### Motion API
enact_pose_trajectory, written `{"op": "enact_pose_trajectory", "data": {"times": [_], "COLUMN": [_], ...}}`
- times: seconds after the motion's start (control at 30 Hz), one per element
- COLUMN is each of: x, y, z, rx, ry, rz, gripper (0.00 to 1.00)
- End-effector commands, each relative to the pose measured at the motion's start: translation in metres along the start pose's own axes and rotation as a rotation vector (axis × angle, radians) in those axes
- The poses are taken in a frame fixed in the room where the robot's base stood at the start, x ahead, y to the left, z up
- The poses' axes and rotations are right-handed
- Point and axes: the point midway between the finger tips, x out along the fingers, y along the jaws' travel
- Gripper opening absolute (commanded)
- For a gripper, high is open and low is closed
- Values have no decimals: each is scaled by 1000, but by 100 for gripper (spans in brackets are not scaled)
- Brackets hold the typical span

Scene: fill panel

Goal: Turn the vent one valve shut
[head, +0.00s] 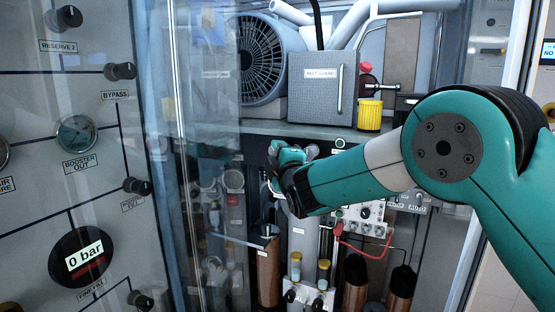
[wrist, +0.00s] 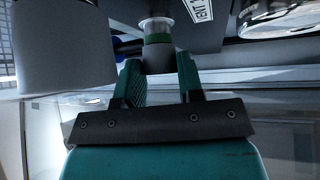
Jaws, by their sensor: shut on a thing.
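In the wrist view, my gripper (wrist: 159,72) has its two green fingers around the dark lower part of a small round valve handle, which I take to be the vent one valve (wrist: 158,39). The handle has a green band and a pale, clear-looking collar at its far end. A white label (wrist: 205,9) beside it is upside down and partly cut off; it seems to read VENT 1. In the head view, my gripper (head: 283,165) is inside the open cabinet below the shelf, and my arm hides the valve. The handle's turn angle cannot be told.
A glass door (head: 190,80) stands left of my gripper. Above are the belt guard box (head: 318,100) and a yellow cylinder (head: 370,115). Below are bottles, a red hose (head: 365,252) and copper-coloured cylinders (head: 268,270). A gauge panel (head: 60,160) fills the left.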

Motion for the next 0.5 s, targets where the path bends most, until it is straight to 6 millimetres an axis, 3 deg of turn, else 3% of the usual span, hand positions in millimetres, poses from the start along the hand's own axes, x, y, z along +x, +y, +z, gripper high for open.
{"op": "enact_pose_trajectory", "data": {"times": [0.2, 0.5], "x": [-3, -2], "y": [-13, -14], "z": [2, 1], "rx": [71, 203], "ry": [-5, -13], "rz": [76, 209], "gripper": [11, 11]}}
